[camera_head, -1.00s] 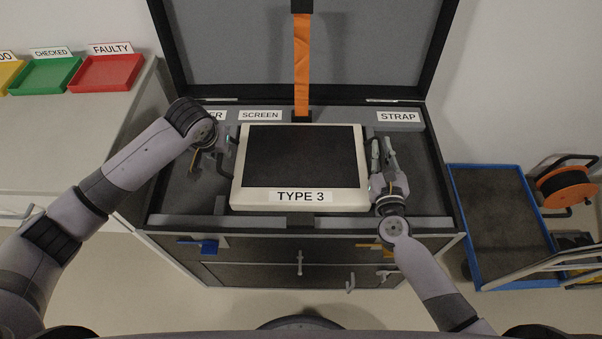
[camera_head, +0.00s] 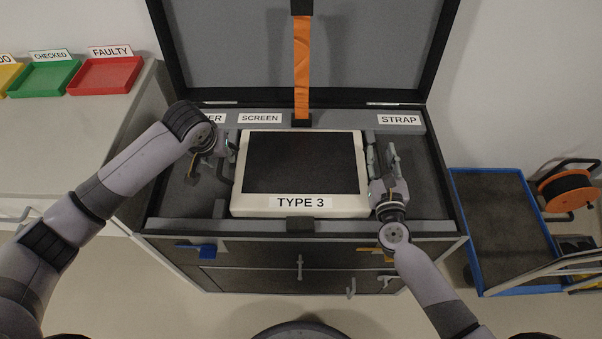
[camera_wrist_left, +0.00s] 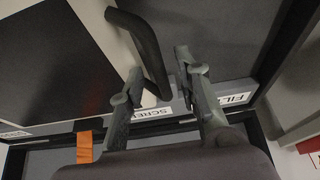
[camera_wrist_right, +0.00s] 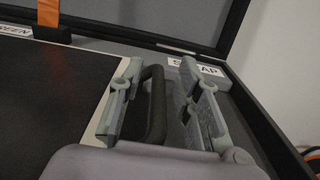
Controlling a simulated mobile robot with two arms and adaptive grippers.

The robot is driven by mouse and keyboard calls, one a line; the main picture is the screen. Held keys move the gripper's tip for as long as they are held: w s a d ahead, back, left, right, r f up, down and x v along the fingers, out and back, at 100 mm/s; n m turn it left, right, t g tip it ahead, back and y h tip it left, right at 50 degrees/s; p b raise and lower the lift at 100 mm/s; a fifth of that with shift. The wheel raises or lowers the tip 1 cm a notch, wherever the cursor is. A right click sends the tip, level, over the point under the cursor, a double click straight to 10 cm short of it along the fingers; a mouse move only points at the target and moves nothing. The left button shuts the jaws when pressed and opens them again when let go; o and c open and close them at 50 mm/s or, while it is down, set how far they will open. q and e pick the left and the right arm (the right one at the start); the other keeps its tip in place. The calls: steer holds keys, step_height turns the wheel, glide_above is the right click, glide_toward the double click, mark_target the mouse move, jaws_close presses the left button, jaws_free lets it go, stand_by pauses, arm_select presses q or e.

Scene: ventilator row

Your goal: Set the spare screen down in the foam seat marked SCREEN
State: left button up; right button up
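My right gripper (camera_head: 381,154) is at the right side. Its fingers stand apart on either side of the right handle (camera_wrist_right: 154,105).
The STRAP label (camera_head: 398,120) is at the case's back right. An orange strap (camera_head: 302,65) hangs down the raised lid (camera_head: 375,50). A bench with green (camera_head: 44,77) and red (camera_head: 106,75) trays stands left. A blue-edged cart (camera_head: 503,220) with an orange reel (camera_head: 567,192) is right.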

steer(key=shift+r, duration=0.1)
arm_select(q)
steer(key=v, duration=1)
steer(key=shift+s+r, duration=0.2)
steer(key=shift+r, duration=0.1)
arm_select(e)
step_height(320, 180, up, 10)
steer(key=shift+f, duration=0.1)
arm_select(q)
steer(key=shift+s+f, duration=0.1)
arm_select(e)
steer(key=shift+s+f, duration=0.1)
